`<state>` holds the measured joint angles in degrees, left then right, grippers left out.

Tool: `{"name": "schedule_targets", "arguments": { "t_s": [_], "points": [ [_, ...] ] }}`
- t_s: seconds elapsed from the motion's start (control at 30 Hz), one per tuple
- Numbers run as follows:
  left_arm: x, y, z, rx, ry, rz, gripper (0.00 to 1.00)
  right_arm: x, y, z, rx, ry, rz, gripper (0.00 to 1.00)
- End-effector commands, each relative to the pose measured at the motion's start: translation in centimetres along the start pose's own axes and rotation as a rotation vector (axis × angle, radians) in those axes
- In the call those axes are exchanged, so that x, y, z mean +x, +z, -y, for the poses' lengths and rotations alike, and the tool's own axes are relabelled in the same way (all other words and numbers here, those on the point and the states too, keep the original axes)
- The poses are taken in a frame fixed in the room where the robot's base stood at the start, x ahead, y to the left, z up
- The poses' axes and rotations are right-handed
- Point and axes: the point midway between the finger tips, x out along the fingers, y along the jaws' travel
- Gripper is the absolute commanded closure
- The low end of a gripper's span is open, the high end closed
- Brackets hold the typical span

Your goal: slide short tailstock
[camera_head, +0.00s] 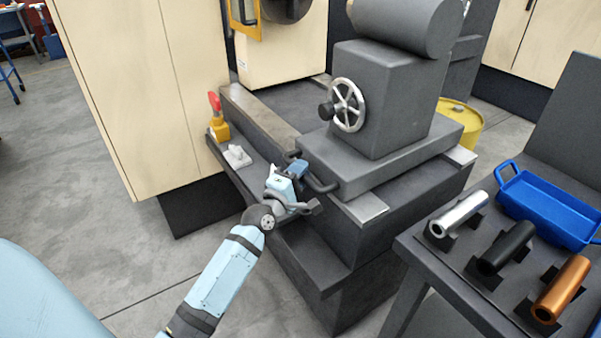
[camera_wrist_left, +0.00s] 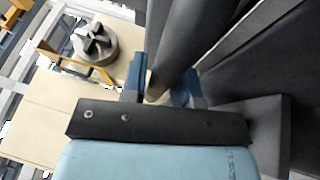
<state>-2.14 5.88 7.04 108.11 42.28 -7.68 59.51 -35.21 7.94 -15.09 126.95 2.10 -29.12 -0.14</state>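The short tailstock (camera_head: 385,108) is a dark grey block with a horizontal barrel on top and a silver handwheel (camera_head: 347,105). It stands on the rails of the dark machine bed. A dark bar handle (camera_head: 323,186) sticks out low on its near side. My left gripper (camera_head: 298,170) is at this handle. In the left wrist view, a dark bar (camera_wrist_left: 173,62) runs between the two blue fingers of my left gripper (camera_wrist_left: 162,88), and both fingers appear to touch it. The fingertips are partly hidden in the head view. My right gripper is not in view.
A yellow base with a red lever (camera_head: 217,124) and a small white piece (camera_head: 237,156) stand on the bed's ledge at left. At right, a grey bench holds silver, black and orange cylinders (camera_head: 565,288) and a blue tray (camera_head: 506,172). A yellow drum (camera_head: 462,122) stands behind.

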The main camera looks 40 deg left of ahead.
Motion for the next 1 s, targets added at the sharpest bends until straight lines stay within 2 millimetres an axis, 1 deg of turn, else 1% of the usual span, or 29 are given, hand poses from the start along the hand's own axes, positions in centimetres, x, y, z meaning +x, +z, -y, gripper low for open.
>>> {"name": "schedule_targets", "arguments": {
  "t_s": [0.03,0.07,0.1,0.33,0.47,0.57,0.87,0.93,1.0],
  "points": [
    [0.0,0.0,0.0,0.0,0.0,0.0,0.83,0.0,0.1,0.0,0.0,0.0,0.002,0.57],
    [0.0,0.0,0.0,0.0,0.0,0.0,0.9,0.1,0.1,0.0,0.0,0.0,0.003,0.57],
    [0.0,0.0,0.0,0.0,0.0,0.0,1.0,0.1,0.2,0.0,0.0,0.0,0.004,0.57],
    [0.1,-0.2,0.0,0.001,0.0,0.0,1.0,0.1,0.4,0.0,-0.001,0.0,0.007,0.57],
    [0.6,-1.5,0.0,0.004,0.002,0.0,1.0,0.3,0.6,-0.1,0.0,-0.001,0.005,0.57],
    [1.3,-3.3,0.1,0.006,0.003,-0.001,1.0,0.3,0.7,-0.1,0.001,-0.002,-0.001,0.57],
    [4.3,-10.6,0.2,0.008,0.006,-0.002,1.0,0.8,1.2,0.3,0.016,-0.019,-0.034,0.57],
    [5.0,-12.2,0.3,0.007,0.006,-0.002,1.0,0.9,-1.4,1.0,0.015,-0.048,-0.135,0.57],
    [5.5,-13.5,0.2,0.005,0.007,-0.002,1.0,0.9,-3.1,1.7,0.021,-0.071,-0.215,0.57]
  ]
}}
